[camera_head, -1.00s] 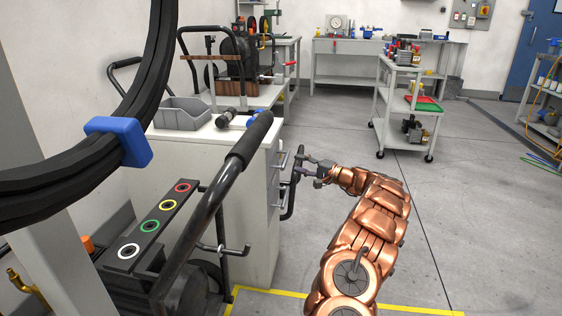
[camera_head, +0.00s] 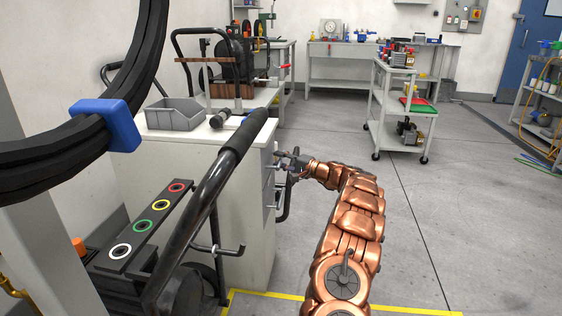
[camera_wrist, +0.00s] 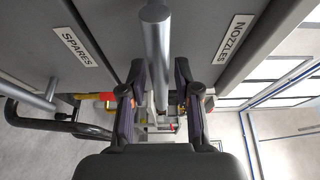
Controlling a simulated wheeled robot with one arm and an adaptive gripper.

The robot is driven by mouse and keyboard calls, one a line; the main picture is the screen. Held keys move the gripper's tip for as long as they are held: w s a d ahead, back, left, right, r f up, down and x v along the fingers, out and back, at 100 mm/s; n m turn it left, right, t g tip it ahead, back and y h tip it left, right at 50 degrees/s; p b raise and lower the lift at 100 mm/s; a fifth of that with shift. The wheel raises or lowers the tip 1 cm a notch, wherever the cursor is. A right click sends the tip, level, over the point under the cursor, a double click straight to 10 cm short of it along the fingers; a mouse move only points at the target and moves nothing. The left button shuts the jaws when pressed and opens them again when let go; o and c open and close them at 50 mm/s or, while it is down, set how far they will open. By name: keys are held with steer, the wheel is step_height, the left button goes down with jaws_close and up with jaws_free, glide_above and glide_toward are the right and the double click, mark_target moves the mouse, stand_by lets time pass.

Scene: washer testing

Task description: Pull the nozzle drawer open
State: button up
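The nozzle drawer (camera_wrist: 215,65) is a grey front with a white NOZZLES label (camera_wrist: 234,39) in the wrist view. A round metal bar handle (camera_wrist: 157,40) runs in front of it. My gripper (camera_wrist: 158,75) has its two dark fingers on either side of this bar, with a gap visible on both sides. In the head view my gripper (camera_head: 284,160) is at the front of the white cabinet (camera_head: 245,215), beside its handles. The drawer's own front is mostly hidden there by the steep angle.
A neighbouring drawer labelled SPARES (camera_wrist: 75,46) has its own bar handle (camera_wrist: 32,94). A grey bin (camera_head: 174,115) stands on the cabinet. A black cart handle (camera_head: 215,180) rises left of my arm. Floor to the right is clear up to a trolley (camera_head: 400,108).

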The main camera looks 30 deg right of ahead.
jaws_close()
stand_by(0.5)
